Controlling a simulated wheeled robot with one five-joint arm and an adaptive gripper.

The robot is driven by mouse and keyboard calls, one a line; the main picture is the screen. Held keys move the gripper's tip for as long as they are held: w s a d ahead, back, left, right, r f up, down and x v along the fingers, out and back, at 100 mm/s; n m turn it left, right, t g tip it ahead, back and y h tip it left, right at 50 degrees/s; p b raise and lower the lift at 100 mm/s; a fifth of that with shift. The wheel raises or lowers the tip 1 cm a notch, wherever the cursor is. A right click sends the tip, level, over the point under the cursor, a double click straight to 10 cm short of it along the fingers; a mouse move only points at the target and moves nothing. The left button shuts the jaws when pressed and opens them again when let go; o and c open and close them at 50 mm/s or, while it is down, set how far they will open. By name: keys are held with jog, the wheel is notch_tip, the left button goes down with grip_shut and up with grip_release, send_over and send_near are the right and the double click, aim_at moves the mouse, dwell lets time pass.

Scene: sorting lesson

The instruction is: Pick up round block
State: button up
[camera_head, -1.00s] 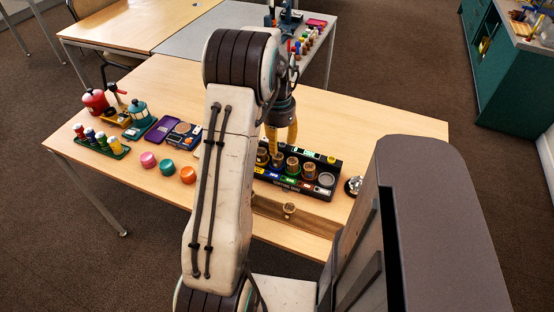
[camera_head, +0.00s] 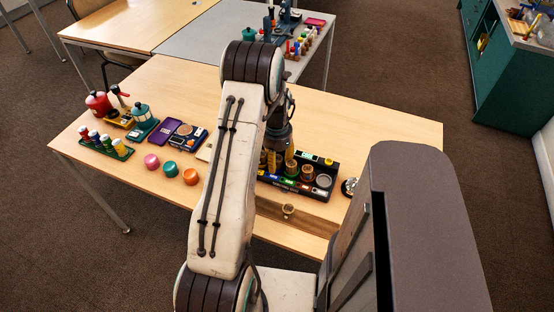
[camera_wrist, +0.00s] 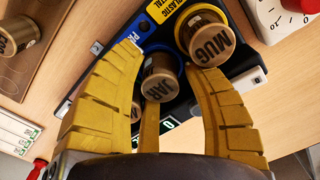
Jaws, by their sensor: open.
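Several round wooden blocks stand in a black sorting tray (camera_head: 328,193) in the head view. The wrist view shows one marked MUG (camera_wrist: 207,38), one marked JAR (camera_wrist: 160,78) and part of another (camera_wrist: 135,110) below. My gripper (camera_wrist: 163,62) is open, its yellow fingers on either side of the JAR block. I cannot tell whether they touch it. In the head view my gripper (camera_head: 277,162) is over the left part of the tray, partly hidden by my arm. Another round block (camera_head: 288,210) stands apart on a brown board in front.
Pink (camera_head: 151,161), green (camera_head: 170,168) and orange (camera_head: 190,176) round pieces stand left of my arm. Coloured pegs in a green rack (camera_head: 105,146) and a red canister (camera_head: 98,103) are at the far left. A small silver object (camera_head: 349,187) is right of the tray. The table's right side is clear.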

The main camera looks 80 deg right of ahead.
jog(key=c, duration=0.7)
jog(key=shift+o, duration=0.2)
jog(key=shift+r, duration=0.1)
